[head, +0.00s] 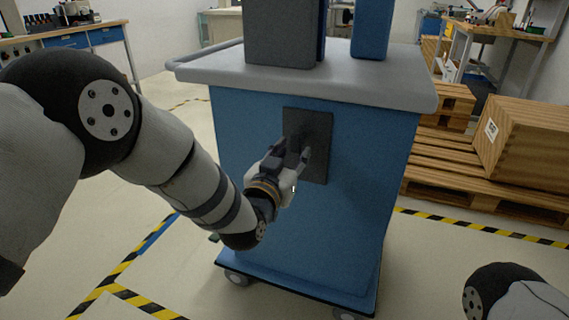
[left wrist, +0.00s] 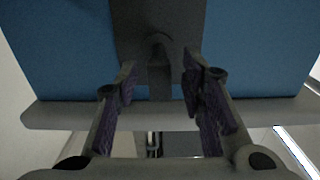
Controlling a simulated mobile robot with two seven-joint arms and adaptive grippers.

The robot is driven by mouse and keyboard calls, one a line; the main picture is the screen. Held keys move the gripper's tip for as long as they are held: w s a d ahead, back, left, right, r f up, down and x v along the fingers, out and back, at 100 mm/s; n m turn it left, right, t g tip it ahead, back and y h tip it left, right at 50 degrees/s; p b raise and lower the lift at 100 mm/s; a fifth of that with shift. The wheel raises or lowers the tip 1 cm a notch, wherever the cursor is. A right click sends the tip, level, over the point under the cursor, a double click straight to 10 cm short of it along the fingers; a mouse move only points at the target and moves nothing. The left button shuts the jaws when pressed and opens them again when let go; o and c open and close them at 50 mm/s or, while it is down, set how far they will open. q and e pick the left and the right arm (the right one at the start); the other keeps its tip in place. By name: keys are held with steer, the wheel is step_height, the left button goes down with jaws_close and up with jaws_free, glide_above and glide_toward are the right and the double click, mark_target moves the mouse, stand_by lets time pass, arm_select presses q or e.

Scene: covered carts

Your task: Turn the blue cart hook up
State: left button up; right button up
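The blue cart (head: 240,150) stands in front of me with a dark plate (head: 318,122) on its near face. In the left wrist view the plate (left wrist: 185,20) carries a dark hook (left wrist: 158,62) that sticks out from it. My left gripper (head: 293,150) is at the plate. The left wrist view shows its two fingers (left wrist: 160,80) apart, one on each side of the hook, with gaps between fingers and hook. In the head view the gripper hides most of the hook. My right gripper is out of view; only part of my right arm shows at lower right.
The cart has a grey top (head: 400,90) with tall grey (head: 280,35) and blue (head: 372,28) boxes on it. A wooden crate (head: 525,140) on pallets (head: 440,185) stands at the right. Workbenches are at the back. The floor left of the cart is mostly clear.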

arm_select(q)
steer(key=v, duration=0.6)
steer(key=s+a+f+n+g+y+p, duration=0.1)
steer(key=s+a+f+g+y+p, duration=0.25)
steer(key=s+f, duration=0.55)
steer(key=s+a+f+n+g+p, duration=0.1)
steer(key=s+a+f+g+p, duration=0.1)
steer(key=s+a+f+g, duration=0.55)
steer(key=s+a+n+g+y+p, duration=0.1)
steer(key=s+a+g, duration=0.3)
steer(key=s, duration=1.4)
steer(key=s+a+f+n+g+y+p, duration=0.1)
steer(key=s+a+g+p, duration=0.2)
steer(key=s, duration=1.6)
steer(key=shift+s+a+f+g+p, duration=0.2)
steer(key=shift+s+a+g+p, duration=0.25)
steer(key=shift+g, duration=0.35)
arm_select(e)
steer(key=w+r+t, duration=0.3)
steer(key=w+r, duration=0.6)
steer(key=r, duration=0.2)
arm_select(q)
steer(key=shift+w, duration=0.15)
